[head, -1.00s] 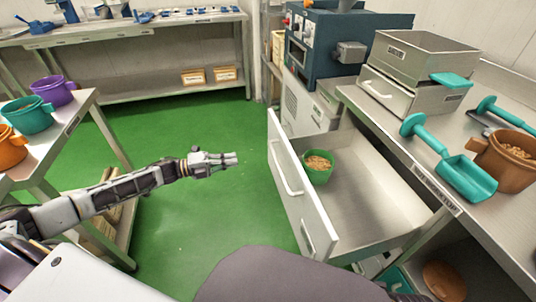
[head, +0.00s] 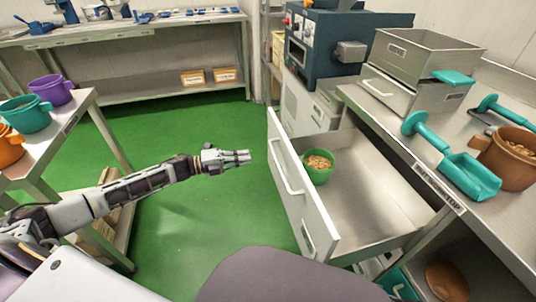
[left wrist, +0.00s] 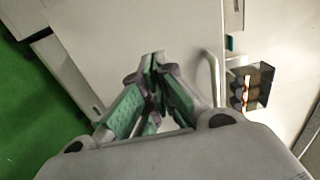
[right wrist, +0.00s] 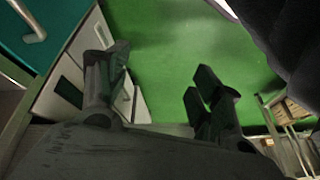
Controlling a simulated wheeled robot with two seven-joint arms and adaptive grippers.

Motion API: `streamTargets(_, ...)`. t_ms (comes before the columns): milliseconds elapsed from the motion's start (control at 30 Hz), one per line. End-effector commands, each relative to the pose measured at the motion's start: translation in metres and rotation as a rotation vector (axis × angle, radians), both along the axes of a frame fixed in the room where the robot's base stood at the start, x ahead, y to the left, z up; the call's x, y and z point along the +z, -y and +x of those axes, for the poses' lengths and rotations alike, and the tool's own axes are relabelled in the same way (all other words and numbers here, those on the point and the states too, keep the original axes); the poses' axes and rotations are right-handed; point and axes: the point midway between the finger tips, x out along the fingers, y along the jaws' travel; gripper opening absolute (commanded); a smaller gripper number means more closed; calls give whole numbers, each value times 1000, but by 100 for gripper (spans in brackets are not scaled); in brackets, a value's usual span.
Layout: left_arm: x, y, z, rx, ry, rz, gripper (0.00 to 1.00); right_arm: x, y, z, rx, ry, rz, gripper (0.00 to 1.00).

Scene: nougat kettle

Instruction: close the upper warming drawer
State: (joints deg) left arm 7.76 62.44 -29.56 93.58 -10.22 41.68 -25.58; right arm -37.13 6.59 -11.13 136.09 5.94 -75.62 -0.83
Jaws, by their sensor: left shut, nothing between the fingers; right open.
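The upper warming drawer (head: 314,222) is pulled out under the right counter, its pale front and bar handle facing left. A green pot (head: 318,176) of nuts stands inside at its far end. My left gripper (head: 248,157) is shut and empty, a short way left of the drawer front and apart from it. In the left wrist view, its fingertips (left wrist: 156,62) point toward a pale panel with a bar handle (left wrist: 212,78). My right gripper (right wrist: 160,85) shows only in the right wrist view, open and empty, above the green floor with pale drawer fronts at left.
The counter (head: 455,188) above holds a teal scoop (head: 470,176), a brown pot (head: 508,158) of nuts and metal boxes (head: 420,60). A teal drawer (head: 399,284) is below. A side table (head: 75,118) with mugs stands left. Green floor lies open between.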

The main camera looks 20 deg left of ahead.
Motion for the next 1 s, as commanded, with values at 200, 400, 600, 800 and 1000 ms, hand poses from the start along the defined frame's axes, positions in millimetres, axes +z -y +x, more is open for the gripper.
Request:
streamTargets(200,0,14,10,-1,1,-1,0,-13,-3,1,-2,7,13,65)
streamTargets(400,0,28,18,-1,2,-1,0,-20,-5,1,-4,19,26,65)
streamTargets(600,0,40,27,-1,1,-2,0,-28,-8,0,-7,28,38,65)
streamTargets(800,0,53,36,0,1,-1,0,-41,-10,-1,-10,31,54,65)
streamTargets(1000,0,66,44,0,1,0,0,-45,-13,4,-15,57,68,65)
